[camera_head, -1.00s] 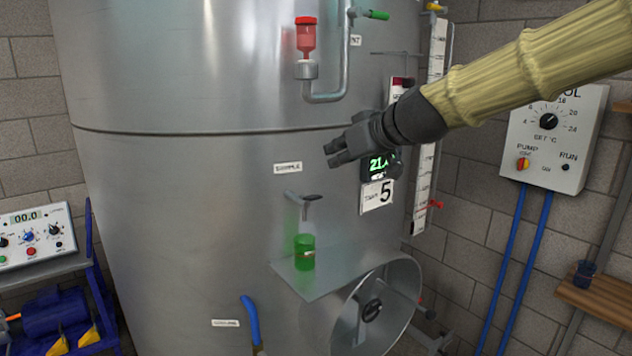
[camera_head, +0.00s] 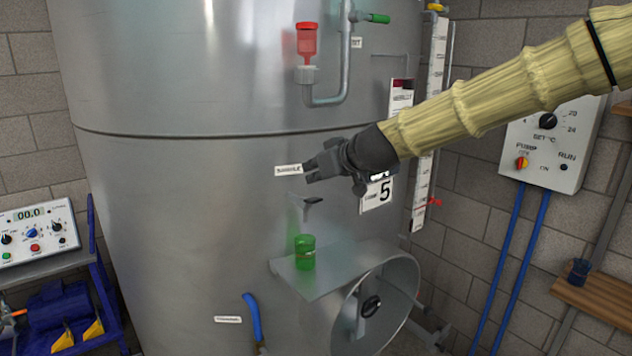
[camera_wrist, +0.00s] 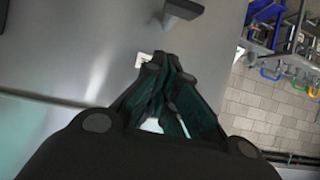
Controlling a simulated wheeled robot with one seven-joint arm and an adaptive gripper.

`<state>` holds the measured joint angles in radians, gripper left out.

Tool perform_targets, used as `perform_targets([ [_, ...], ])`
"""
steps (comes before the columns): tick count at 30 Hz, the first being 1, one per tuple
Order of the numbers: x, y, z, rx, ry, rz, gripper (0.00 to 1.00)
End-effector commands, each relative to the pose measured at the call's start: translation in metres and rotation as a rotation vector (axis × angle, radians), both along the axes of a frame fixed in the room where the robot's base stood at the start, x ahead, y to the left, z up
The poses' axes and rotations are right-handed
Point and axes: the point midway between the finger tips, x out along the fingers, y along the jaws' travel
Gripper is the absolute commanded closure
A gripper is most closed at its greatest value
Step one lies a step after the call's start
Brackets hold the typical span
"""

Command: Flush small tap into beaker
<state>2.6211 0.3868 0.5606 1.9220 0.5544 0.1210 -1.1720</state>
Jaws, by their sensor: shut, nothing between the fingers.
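The small tap (camera_head: 312,200), with a dark grey lever, sticks out of the steel tank (camera_head: 190,200) below a white label. It also shows at the top of the wrist view (camera_wrist: 182,10). The green beaker (camera_head: 305,252) stands upright on a small metal shelf (camera_head: 325,282) below the tap. My gripper (camera_head: 307,173) is shut and empty, just above the tap and close to the white label (camera_head: 288,170). In the wrist view, the fingertips (camera_wrist: 160,58) meet, with the tap beyond them and apart from them.
A round manway with a dark knob (camera_head: 371,306) is right of the shelf. A blue-handled valve (camera_head: 251,318) sits lower left. A red-capped airlock (camera_head: 306,45) and pipe are above. A control box (camera_head: 553,140) hangs at right; a wooden shelf (camera_head: 605,300) is below it.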

Motion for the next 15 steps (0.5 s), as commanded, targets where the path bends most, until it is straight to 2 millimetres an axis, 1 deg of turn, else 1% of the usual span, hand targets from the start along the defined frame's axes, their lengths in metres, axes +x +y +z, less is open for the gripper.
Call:
perform_targets([
  [3, -0.003, -0.003, -0.012, 0.003, 0.006, -0.001, 1.0],
  [7, -0.005, -0.004, -0.022, 0.003, 0.004, -0.001, 1.0],
  [15, -0.007, -0.005, -0.032, 0.001, 0.002, 0.0, 1.0],
])
